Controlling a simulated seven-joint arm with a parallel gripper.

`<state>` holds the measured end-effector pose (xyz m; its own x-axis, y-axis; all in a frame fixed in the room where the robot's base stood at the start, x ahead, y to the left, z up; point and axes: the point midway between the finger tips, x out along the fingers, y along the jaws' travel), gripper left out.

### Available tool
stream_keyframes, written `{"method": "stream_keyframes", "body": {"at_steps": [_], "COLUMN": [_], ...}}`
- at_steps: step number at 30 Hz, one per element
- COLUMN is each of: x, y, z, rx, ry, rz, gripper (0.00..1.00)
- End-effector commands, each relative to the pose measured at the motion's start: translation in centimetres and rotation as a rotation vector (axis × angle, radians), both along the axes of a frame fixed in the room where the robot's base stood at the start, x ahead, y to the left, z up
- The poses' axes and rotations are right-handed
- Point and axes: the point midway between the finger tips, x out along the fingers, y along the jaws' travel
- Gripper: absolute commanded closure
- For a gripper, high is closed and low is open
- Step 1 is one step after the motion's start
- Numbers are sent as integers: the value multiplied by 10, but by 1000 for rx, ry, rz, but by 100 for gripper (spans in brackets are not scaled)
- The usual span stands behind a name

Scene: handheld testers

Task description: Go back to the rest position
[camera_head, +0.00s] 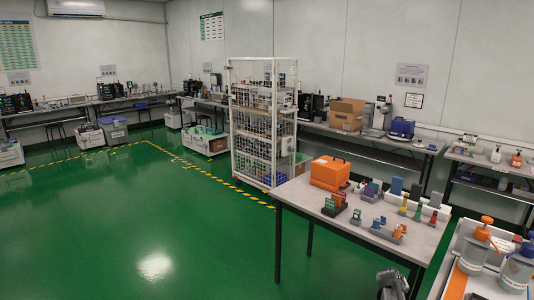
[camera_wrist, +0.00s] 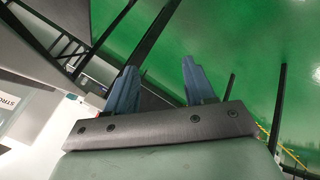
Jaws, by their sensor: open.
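My gripper (camera_wrist: 160,88) shows in the wrist view with its two blue-grey fingers spread apart and nothing between them. Green floor and dark table legs lie beyond the fingers. In the head view a dark part of my arm (camera_head: 392,284) shows at the bottom edge, in front of the near table (camera_head: 310,200). The fingertips cannot be made out in that view. Several handheld testers stand on the near table, some in grey holders, with an orange case (camera_head: 330,173) at the back left.
A white wire cage shelf (camera_head: 263,122) stands behind the near table. Benches with equipment line the walls. The green floor (camera_head: 150,220) on the left is clear.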

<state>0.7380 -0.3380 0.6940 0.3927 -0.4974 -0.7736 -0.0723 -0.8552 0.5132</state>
Motion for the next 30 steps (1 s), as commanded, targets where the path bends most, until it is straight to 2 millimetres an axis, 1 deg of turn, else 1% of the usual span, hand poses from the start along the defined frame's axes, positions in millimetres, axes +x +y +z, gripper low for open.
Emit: {"method": "stream_keyframes", "body": {"at_steps": [1,2,3,5,6,8,9,11,12,14,15,17,18,20,21,26,27,29,30], "x": [-15,-21,-32,-47,-58,-75,-88,-106,-120,-140,-154,-176,-191,-214,-229,-293,-310,-335,-351], "y": [20,29,42,62,74,93,106,124,136,154,165,182,193,209,219,257,265,278,285], "z": [-22,-33,-49,-71,-85,-105,-117,-136,-147,-163,-173,-188,-196,-208,-216,-240,-244,-250,-254], "rx": [32,49,73,108,131,163,185,215,236,264,283,309,326,351,366,423,434,453,463], "ry": [33,50,75,112,139,177,204,245,272,314,342,386,414,459,489,611,642,690,722], "rz": [0,-1,-5,-9,-14,-17,-22,-28,-33,-40,-44,-52,-57,-68,-73,-101,-108,-119,-127], "gripper": [46,46,46,46,46,46,46,46,46,46,46,46,46,46,46,46,46,46,46]}}
